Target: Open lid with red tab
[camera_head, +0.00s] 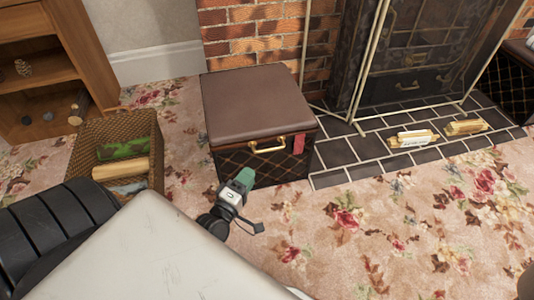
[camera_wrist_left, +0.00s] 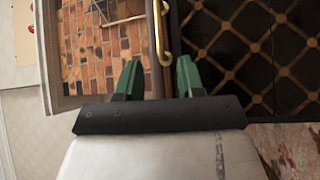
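The box (camera_head: 228,165) with a dark criss-cross front stands on the carpet beside the brick wall. Its brown lid (camera_head: 258,98) is closed. A red tab (camera_head: 299,143) hangs at the lid's front right, beside a gold handle (camera_head: 267,147). My left gripper (camera_head: 243,178) is in front of the box, below and left of the handle. In the left wrist view, its green fingers (camera_wrist_left: 158,75) are apart with nothing held between them. There the handle (camera_wrist_left: 162,32) and patterned front (camera_wrist_left: 235,50) show beyond the fingertips; the red tab is not visible. My right gripper is not in view.
A wicker basket (camera_head: 86,141) with logs stands left of the box, near a wooden shelf (camera_head: 62,80). A fireplace screen (camera_head: 352,60) and dark tiled hearth (camera_head: 375,146) with small bundles are on the right. The carpet (camera_head: 330,225) in front right is clear.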

